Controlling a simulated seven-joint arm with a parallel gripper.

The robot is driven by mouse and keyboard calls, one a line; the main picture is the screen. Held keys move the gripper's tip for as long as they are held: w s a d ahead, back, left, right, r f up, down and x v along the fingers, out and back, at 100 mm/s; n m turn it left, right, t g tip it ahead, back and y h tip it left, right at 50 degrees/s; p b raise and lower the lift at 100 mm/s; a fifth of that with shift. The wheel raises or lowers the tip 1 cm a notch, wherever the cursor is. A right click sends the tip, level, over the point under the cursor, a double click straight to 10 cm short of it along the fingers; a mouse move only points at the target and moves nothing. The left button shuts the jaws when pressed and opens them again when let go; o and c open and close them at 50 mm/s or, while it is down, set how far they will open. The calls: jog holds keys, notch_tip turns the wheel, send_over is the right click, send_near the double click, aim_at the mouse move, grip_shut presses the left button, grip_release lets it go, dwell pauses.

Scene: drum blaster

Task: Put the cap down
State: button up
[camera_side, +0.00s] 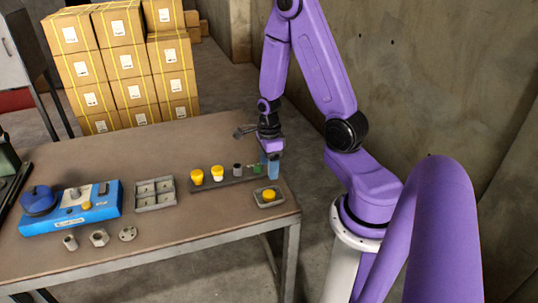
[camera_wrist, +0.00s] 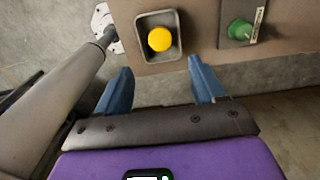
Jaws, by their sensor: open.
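A round yellow cap (camera_side: 269,194) lies in a small grey tray (camera_side: 259,203) near the right end of the table. In the wrist view the cap (camera_wrist: 159,39) sits near the middle of the tray (camera_wrist: 141,47), with bare tray floor around it. My gripper (camera_side: 270,171) is above the table, behind the tray in the side view. In the wrist view its two blue fingers (camera_wrist: 160,66) are spread wide with nothing between them. The cap lies beyond the fingertips, apart from them.
A dark strip (camera_side: 207,184) behind the tray carries two yellow-topped cups (camera_side: 197,177), a grey cylinder (camera_side: 238,169) and a green part (camera_wrist: 241,29). A divided tray (camera_side: 155,193), a blue device (camera_side: 85,209) and loose metal parts (camera_side: 99,237) stand farther left. The table's right edge is close to the tray.

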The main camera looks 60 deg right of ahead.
jog(key=s+a+r+n, duration=0.1)
jog(key=a+r+n, duration=0.5)
jog(key=n, duration=0.4)
jog(key=s+a+r+n, duration=0.2)
jog(key=a+r+n, duration=0.2)
jog(key=a+n, duration=0.5)
jog(key=s+a+r+n, duration=0.3)
jog(key=s+n, duration=0.3)
jog(key=n, duration=0.4)
jog(key=s+a+r+n, duration=0.3)
jog(key=s+n, duration=0.2)
jog(key=n, duration=0.5)
jog(key=shift+s+r+n, duration=0.15)
jog(key=shift+s+n, duration=0.15)
jog(key=shift+s, duration=0.1)
